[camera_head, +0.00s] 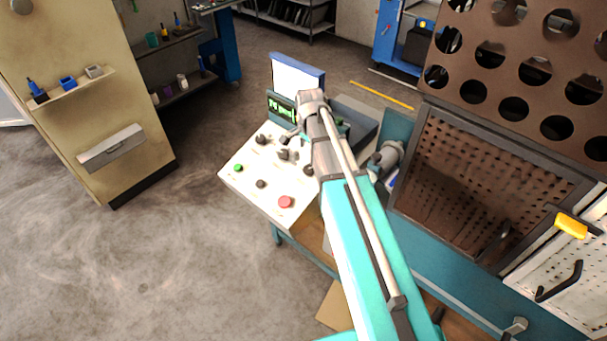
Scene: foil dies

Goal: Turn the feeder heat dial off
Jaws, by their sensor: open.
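A white sloped control panel (247,194) carries several dark dials. One dial (262,139) is at the upper left, one (284,155) in the middle, one (308,170) at the right beside my arm, and one (261,184) lower down. Labels are too small to read, so I cannot tell which is the feeder heat dial or how it is set. My gripper (289,138) is small in view over the upper part of the panel, close to the middle dial. It is open, and nothing shows between its fingers. My arm hides the panel's right side.
The panel also has a green button (238,168) and a red button (285,202). A green-text display (281,107) and a bright screen (297,77) stand behind it. A perforated brown machine guard (480,180) is close on the right. Open floor (150,260) lies left.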

